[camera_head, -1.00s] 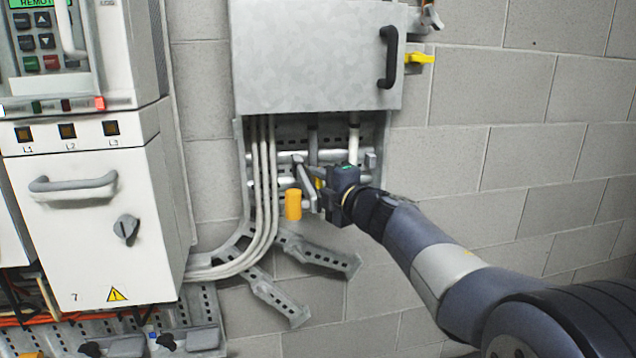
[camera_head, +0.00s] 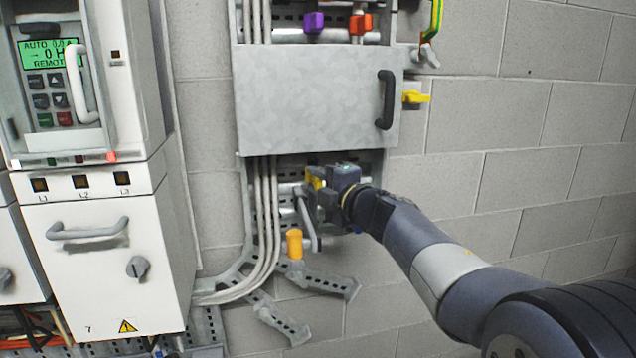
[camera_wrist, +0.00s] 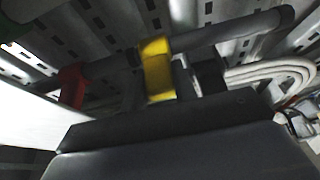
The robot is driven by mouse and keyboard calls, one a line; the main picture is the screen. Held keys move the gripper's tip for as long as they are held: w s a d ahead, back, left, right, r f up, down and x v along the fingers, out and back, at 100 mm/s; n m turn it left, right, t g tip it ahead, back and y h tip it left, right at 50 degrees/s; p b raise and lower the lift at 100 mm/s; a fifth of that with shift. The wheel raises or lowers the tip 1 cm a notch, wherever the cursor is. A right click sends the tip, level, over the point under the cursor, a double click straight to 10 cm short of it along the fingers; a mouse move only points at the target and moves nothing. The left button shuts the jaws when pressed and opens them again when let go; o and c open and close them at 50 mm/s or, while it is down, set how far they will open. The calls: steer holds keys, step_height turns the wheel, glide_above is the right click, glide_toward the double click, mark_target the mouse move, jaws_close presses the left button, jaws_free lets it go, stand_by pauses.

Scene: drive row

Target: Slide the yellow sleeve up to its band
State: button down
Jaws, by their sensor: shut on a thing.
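The yellow sleeve (camera_head: 316,177) is at the jaws of my gripper (camera_head: 318,183), just below the lower edge of the grey metal box. In the wrist view the yellow sleeve (camera_wrist: 157,69) sits around a dark rod that crosses the picture, above my gripper's body. My gripper is shut on the sleeve, though its fingertips are hard to make out. A red block (camera_wrist: 72,85) shows farther left in the wrist view; I cannot tell whether it is the band. The rod's upper part is hidden behind the box in the head view.
The grey metal box (camera_head: 310,100) overhangs close above my gripper. An orange-yellow cylinder (camera_head: 295,243) and a grey lever (camera_head: 308,225) are just below. Pale conduits (camera_head: 263,205) run at the left. A white cabinet (camera_head: 95,250) stands farther left. The block wall (camera_head: 500,190) is bare at right.

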steer(key=shift+r, duration=0.6)
steer(key=c, duration=1.1)
jaws_free()
steer(key=b+v, duration=0.2)
steer(key=v, duration=0.9)
steer(key=shift+a, duration=0.1)
